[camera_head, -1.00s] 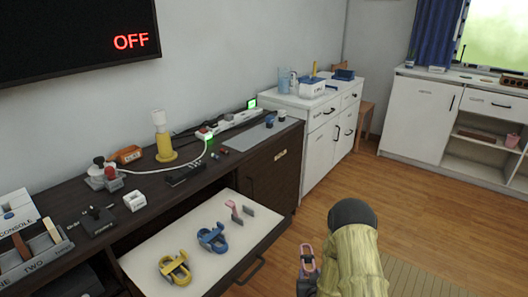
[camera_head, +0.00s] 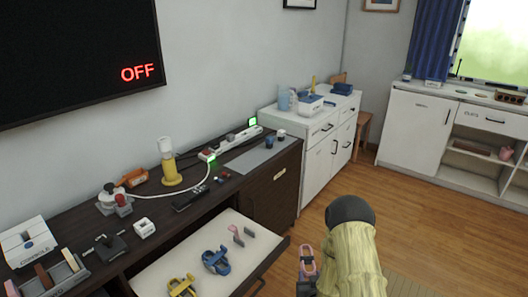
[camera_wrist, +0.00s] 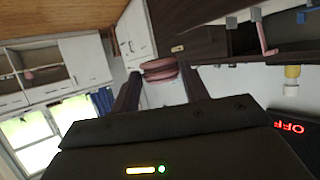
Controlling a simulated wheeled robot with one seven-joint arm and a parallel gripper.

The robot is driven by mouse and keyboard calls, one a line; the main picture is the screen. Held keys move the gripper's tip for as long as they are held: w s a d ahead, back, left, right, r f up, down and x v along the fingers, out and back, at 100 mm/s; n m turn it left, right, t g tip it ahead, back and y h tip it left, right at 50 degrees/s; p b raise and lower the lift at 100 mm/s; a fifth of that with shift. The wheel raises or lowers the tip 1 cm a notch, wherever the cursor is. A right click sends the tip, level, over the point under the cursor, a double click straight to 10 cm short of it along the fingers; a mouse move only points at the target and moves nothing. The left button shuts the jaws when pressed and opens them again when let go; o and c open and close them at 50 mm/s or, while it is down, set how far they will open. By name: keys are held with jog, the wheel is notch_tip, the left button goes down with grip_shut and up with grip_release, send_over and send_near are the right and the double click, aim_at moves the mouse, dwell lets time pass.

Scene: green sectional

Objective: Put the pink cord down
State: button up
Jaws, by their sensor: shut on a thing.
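The pink cord (camera_wrist: 160,69) is a small coiled loop held between the two fingers of my gripper (camera_wrist: 160,90) in the wrist view. In the head view the pink cord (camera_head: 307,258) shows at the end of my arm, in front of the dark cabinet and over the wood floor. My gripper (camera_head: 307,280) is shut on it, clear of any surface that I can see. My arm hides part of the floor.
An open drawer (camera_head: 165,268) holds a yellow cord (camera_head: 181,287), a blue cord (camera_head: 216,262) and a pink-and-grey item (camera_head: 240,236). The dark cabinet top carries a console (camera_head: 27,242), a yellow bottle (camera_head: 170,170) and a power strip (camera_head: 230,145). Open floor (camera_head: 425,240) lies to the right.

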notch_tip(320, 180, up, 18)
jog(key=s+p, duration=0.2)
jog(key=p, duration=1.3)
jog(key=shift+s, duration=0.2)
jog(key=shift+f, duration=0.1)
jog(key=s+f, duration=0.4)
jog(key=f, duration=0.1)
jog(key=shift+s+f, duration=0.2)
jog(key=shift+f, duration=0.05)
notch_tip(320, 180, down, 6)
jog(key=s, duration=0.1)
jog(key=shift+s, duration=0.3)
jog(key=shift+w+d+r, duration=0.1)
jog(key=shift+d+r, duration=0.05)
